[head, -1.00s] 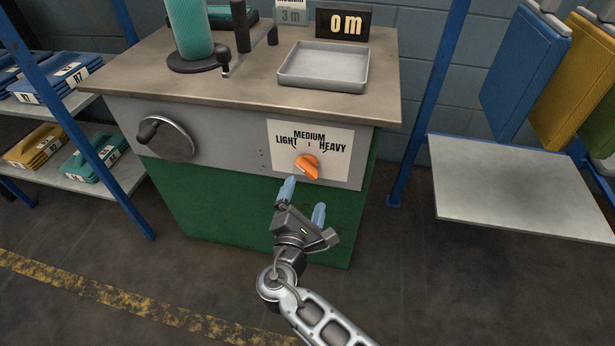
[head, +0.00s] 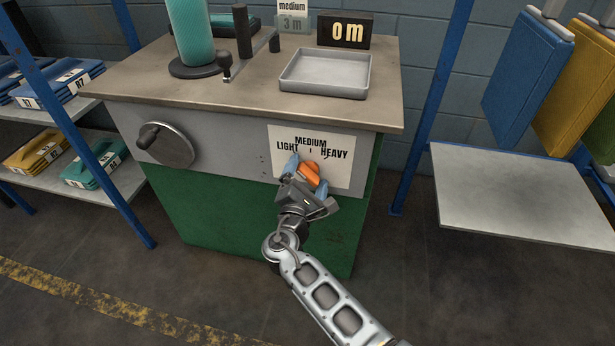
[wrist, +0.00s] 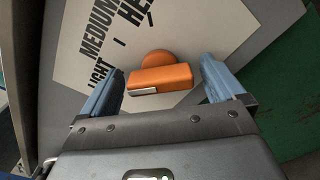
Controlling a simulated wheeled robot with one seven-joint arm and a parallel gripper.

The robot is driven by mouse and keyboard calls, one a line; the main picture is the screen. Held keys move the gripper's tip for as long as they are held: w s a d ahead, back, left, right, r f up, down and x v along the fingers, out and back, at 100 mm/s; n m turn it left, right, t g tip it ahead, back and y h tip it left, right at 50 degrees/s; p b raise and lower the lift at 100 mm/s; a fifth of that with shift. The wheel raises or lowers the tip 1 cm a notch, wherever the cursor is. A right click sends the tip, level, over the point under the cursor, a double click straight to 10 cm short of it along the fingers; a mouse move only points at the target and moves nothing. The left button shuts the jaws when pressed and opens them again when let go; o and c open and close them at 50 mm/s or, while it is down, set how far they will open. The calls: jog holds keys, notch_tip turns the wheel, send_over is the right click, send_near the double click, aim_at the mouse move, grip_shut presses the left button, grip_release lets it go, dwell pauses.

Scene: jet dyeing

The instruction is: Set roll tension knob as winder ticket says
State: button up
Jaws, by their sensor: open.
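The orange roll tension knob (head: 310,172) is on a white dial plate (head: 340,172) marked LIGHT, MEDIUM and HEAVY on the front of the winder. In the wrist view the knob (wrist: 160,79) has a pale strip at its left end, on the LIGHT side. My gripper (head: 306,177) is open with one blue finger on each side of the knob. Gaps show between knob and fingers in the wrist view. The winder ticket (head: 294,22) stands at the back of the top and reads "medium" and "3 m".
A grey tray (head: 325,73), a display (head: 345,29) reading 0 m and a teal roll (head: 191,30) stand on top. A shelf (head: 75,170) is left, a pale table (head: 510,190) right.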

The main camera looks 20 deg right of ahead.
jog(key=shift+c, duration=0.2)
jog(key=c, duration=1)
jog(key=shift+f+b, duration=0.15)
jog(key=shift+b, duration=0.2)
jog(key=m+b, duration=0.3)
jog(key=b, duration=0.1)
jog(key=shift+d+f+m, duration=0.1)
jog(key=shift+f+m, duration=0.05)
jog(key=shift+m, duration=0.25)
jog(key=m+b, duration=0.3)
jog(key=b, duration=0.1)
jog(key=shift+m, duration=0.3)
jog(key=shift+m+b, duration=0.6)
jog(key=o, duration=1)
jog(key=shift+r, duration=0.2)
